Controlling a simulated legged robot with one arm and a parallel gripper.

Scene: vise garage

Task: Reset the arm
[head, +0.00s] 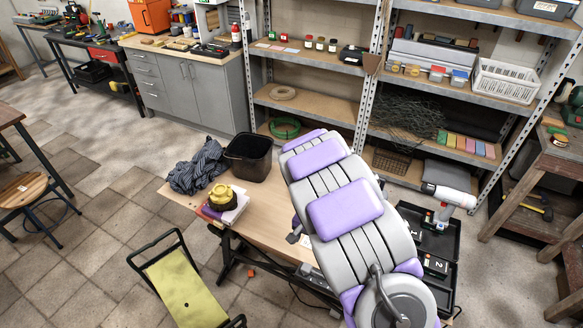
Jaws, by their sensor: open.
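A large grey and purple padded body, which seems to be part of my own body or arm, stretches from the bottom right up to the middle of the head view. No gripper fingers can be made out, so my gripper is not in view. The padded body covers part of a light wooden table (262,232). On the table's left are a dark striped cloth (198,168), a black bin (249,156) and a yellow-and-black object (221,195) on a small stack of books (226,212).
Black open cases (436,240) lie right of the padded body, with a white drill-like tool (449,196) there. A yellow-green folding seat (190,287) stands at front left, a wooden stool (25,190) at far left. Shelves (318,104) line the back. Tiled floor (110,190) is clear at left.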

